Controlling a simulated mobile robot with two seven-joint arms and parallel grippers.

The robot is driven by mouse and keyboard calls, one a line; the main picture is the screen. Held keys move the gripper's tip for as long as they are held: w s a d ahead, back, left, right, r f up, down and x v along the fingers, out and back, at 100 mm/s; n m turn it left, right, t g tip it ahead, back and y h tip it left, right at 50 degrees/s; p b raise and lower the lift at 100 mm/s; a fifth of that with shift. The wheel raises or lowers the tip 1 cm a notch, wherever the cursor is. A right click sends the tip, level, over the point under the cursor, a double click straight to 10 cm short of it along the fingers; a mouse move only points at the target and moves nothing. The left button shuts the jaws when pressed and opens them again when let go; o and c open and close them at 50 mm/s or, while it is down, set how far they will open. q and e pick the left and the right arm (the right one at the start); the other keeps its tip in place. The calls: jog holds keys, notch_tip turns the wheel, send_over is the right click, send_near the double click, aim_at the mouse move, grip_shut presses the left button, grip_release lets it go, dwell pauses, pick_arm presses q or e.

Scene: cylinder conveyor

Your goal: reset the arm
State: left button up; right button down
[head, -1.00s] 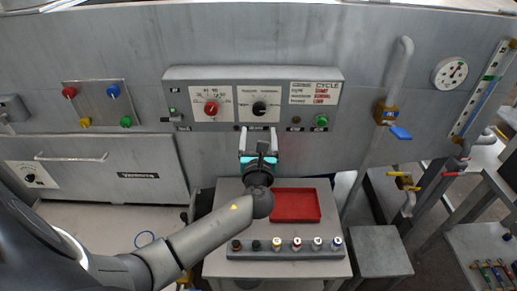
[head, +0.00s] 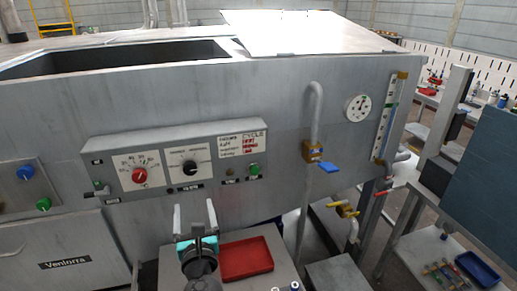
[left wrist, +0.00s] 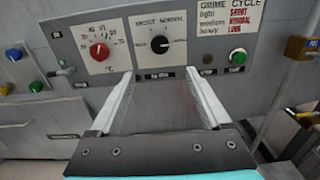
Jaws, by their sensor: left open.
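My left gripper (head: 195,218) is open and empty in front of the grey machine, below its control panel (head: 178,165). Its two pale fingers point up toward the panel and stay apart from it. In the left wrist view the fingers (left wrist: 162,95) are spread wide with only grey machine front between them. The panel carries a red knob (head: 139,175), a black knob (head: 190,167) and a green button (head: 254,169). Only part of my left arm shows, at the bottom of the head view. My right gripper is in neither view.
A red tray (head: 246,258) lies on the small table just right of my left gripper. A pipe with a blue-handled valve (head: 328,168) and a gauge (head: 358,108) are farther right. A side table (head: 445,250) with several small items stands at the far right.

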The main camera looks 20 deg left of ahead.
pick_arm(q)
jog(key=s+d+f+n+g+h, duration=0.35)
jog(key=s+f+n+g, duration=0.55)
jog(key=s+n, duration=0.6)
jog(key=s+d+f+n+g+h, duration=0.25)
jog(key=s+d+n+h, duration=0.55)
jog(key=s+n, duration=0.4)
notch_tip(320, 180, down, 31)
jog(key=g+y+b, duration=0.1)
jog(key=y+b, duration=0.1)
jog(key=b, duration=0.9)
jog(key=s+a+f+g+b, duration=0.1)
jog(key=s+f+b, duration=0.5)
jog(key=f, duration=0.7)
jog(key=s+a+f+b, duration=0.1)
jog(key=s+f+b, duration=0.5)
jog(key=f, duration=0.8)
jog(key=s, duration=0.3)
jog(key=shift+s+f+g, duration=0.2)
jog(key=shift+s+g, duration=0.05)
jog(key=shift+g, duration=0.1)
